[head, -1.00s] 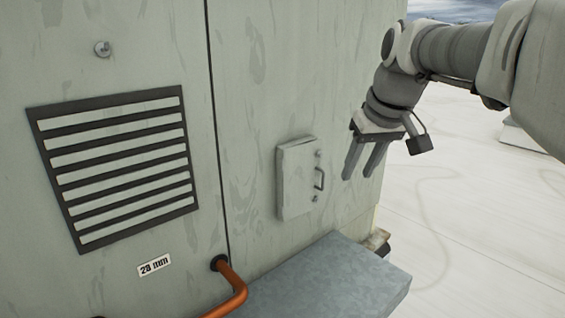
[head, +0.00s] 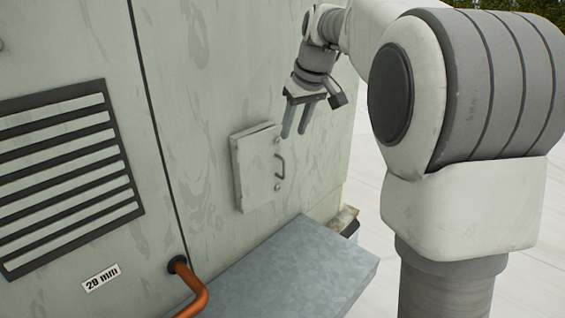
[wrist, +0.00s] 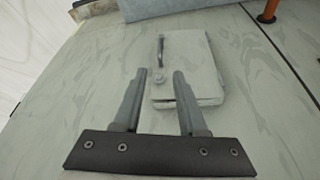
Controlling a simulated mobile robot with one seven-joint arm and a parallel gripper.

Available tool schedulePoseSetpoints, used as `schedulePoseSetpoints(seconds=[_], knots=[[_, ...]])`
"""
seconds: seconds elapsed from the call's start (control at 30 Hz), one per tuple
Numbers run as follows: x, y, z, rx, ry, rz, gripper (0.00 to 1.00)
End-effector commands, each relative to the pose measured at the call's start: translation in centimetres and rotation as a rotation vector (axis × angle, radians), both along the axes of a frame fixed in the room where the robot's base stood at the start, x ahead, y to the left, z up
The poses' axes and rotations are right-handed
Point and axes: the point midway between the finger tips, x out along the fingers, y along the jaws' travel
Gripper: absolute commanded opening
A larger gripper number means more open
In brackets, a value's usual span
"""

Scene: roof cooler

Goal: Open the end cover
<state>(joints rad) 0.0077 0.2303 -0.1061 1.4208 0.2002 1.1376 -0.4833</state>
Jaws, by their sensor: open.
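The end cover (head: 257,168) is a small pale panel on the cabinet wall, with a dark bar handle (head: 281,166) near its right edge and round fasteners above and below the handle. It looks closed. My gripper (head: 295,137) is open and empty, fingers pointing down, just above and right of the cover in the head view. In the wrist view, the cover (wrist: 190,65) lies beyond the fingertips of my gripper (wrist: 158,75), and the handle (wrist: 161,49) shows between and past them. I cannot tell whether a finger touches the cover.
A grey metal ledge (head: 290,270) juts out below the cover. An orange pipe (head: 196,298) enters the wall at its left. The pale roof at right is open.

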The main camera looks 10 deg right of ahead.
Motion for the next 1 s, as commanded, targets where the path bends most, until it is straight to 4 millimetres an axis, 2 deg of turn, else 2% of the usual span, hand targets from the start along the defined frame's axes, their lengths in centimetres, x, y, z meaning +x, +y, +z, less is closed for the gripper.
schedulePoseSetpoints(seconds=[0.03,0.3,0.5,0.7,1.0], knots=[[0.4,0.2,-1.2,0.000,0.004,0.001,0.41],[2.5,0.9,-6.7,-0.001,0.006,0.000,0.41],[3.8,1.3,-10.0,-0.001,0.003,0.000,0.41],[4.6,1.5,-11.7,0.000,0.001,0.000,0.41],[4.7,1.6,-12.1,-0.001,-0.001,0.000,0.41]])
